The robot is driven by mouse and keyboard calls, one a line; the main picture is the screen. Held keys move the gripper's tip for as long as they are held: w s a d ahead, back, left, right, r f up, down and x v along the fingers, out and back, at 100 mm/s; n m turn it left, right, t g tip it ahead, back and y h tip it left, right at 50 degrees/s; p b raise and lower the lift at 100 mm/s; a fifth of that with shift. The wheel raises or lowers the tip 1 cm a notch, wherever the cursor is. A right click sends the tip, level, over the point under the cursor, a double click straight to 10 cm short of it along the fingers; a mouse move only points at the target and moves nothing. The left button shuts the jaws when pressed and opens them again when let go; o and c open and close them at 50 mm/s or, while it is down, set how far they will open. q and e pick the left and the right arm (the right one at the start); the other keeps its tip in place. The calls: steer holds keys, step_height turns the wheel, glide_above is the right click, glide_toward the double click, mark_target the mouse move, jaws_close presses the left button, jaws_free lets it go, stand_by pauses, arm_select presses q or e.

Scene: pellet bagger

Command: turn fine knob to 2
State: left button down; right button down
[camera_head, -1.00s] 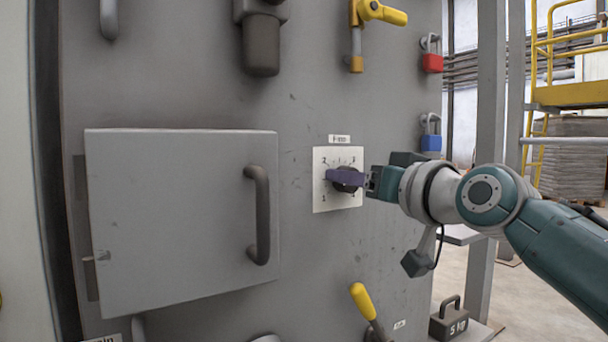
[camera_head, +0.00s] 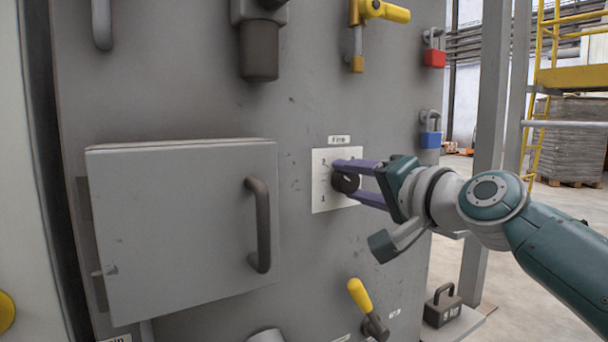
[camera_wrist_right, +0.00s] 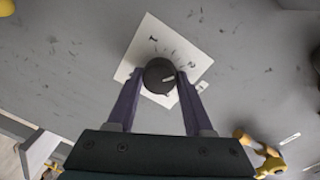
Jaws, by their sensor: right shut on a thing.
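The fine knob (camera_head: 342,184) is a dark round knob on a white dial plate (camera_head: 322,199) labelled "Fine", on the grey panel. My right gripper (camera_head: 347,180) reaches it from the right, its two purple fingers on either side of the knob. In the right wrist view the knob (camera_wrist_right: 159,75) sits between the fingertips (camera_wrist_right: 160,77), and the gripper is shut on it. A short white mark on the knob's face points right in that view. The fingers hide part of the dial numbers, so the exact setting cannot be read. My left gripper is not in view.
A grey hatch door (camera_head: 180,230) with a dark handle (camera_head: 260,225) is left of the dial. A yellow-handled lever (camera_head: 360,297) is below, a yellow valve handle (camera_head: 385,11) above. Red (camera_head: 434,58) and blue (camera_head: 431,140) padlocks hang at the panel's right edge.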

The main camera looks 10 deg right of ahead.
steer(key=shift+m, duration=0.8)
steer(key=shift+c, duration=1.5)
jaws_free()
steer(key=shift+s+d+p, duration=0.15)
steer(key=shift+s+p, duration=0.05)
steer(key=shift+p, duration=0.15)
steer(key=p+v, duration=0.3)
steer(key=v, duration=0.6)
steer(key=shift+s, duration=0.25)
